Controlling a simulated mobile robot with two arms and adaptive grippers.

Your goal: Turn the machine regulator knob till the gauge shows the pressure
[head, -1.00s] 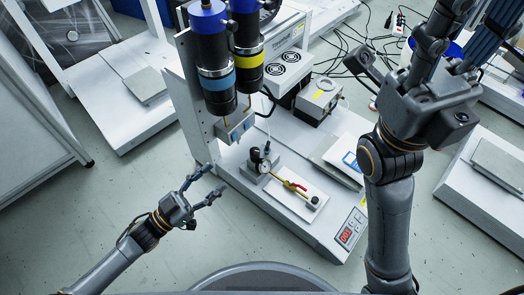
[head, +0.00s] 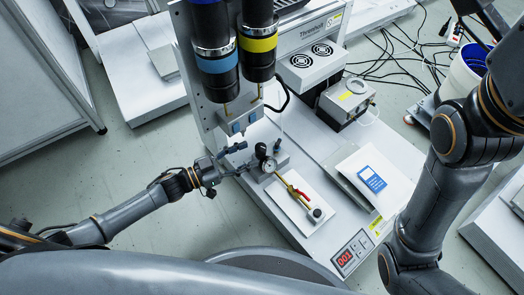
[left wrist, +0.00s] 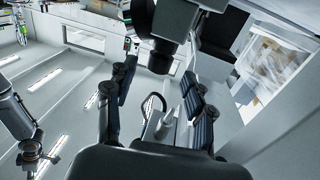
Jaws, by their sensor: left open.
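The black regulator knob (head: 261,150) stands on a grey block on the machine's base plate. The small round white gauge (head: 270,166) sits beside it; its needle is too small to read. My left gripper (head: 242,158) is open, just left of the knob, with its fingers pointing toward it. I cannot tell whether a finger touches the knob. In the left wrist view the two fingers (left wrist: 158,95) are spread apart; a grey part and dark cylinders show between and beyond them. My right gripper is out of view.
Two large screwdriver spindles (head: 258,45) hang above and behind the knob. A brass pipe with a red lever (head: 299,191) runs to the front right. A red digit display (head: 345,258) sits at the base's front. A white panel with a blue label (head: 371,179) lies right.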

